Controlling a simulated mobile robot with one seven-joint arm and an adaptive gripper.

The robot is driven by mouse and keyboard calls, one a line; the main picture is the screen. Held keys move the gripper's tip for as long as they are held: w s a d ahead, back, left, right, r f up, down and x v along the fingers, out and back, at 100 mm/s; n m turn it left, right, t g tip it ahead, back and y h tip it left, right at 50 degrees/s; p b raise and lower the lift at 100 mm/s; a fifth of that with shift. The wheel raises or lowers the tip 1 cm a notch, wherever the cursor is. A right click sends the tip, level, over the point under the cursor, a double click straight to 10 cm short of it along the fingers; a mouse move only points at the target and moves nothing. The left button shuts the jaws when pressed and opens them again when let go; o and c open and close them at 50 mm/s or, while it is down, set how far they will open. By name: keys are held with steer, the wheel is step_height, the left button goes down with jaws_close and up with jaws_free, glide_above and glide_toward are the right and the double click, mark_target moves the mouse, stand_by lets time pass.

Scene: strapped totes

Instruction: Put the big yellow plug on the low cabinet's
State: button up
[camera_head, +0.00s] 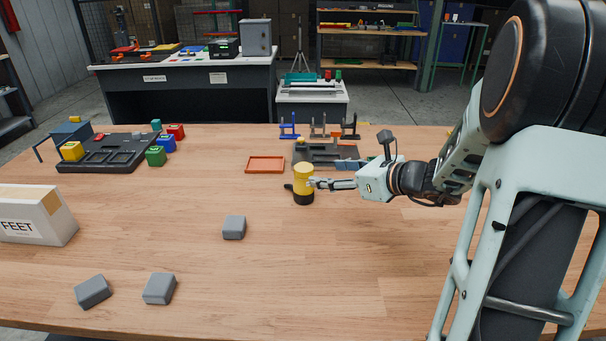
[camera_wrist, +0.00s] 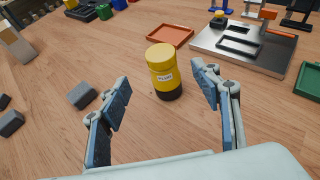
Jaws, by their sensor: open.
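A big yellow plug (camera_head: 303,173), a cylinder with a black lower part and a small white label, stands upright on the wooden table. It also shows in the wrist view (camera_wrist: 160,60). My gripper (camera_head: 314,183) reaches in from the right, low over the table. In the wrist view my gripper (camera_wrist: 160,77) is open, with one finger to either side of the plug's line and the plug at or just beyond the fingertips. I see no clear contact. Behind the table stands a low white-topped cabinet (camera_head: 312,97) with long items and red and green pieces on top.
An orange tray (camera_head: 265,171) lies behind the plug, beside a grey fixture plate (camera_head: 325,153) and small coloured stands. Grey blocks (camera_head: 234,227) lie at the front left. A black board (camera_head: 108,152) with coloured blocks is farther left. The table's front middle is clear.

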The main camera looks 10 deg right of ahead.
mark_target(309, 170)
steer(key=shift+m, duration=0.4)
steer(key=x, duration=0.5)
steer(key=shift+w+a+f+b, duration=0.1)
steer(key=shift+w+f+b, duration=0.1)
steer(key=shift+b, duration=0.1)
steer(key=shift+x, duration=2.65)
steer(key=shift+w+r, duration=0.1)
steer(key=shift+r, duration=0.15)
jaws_close()
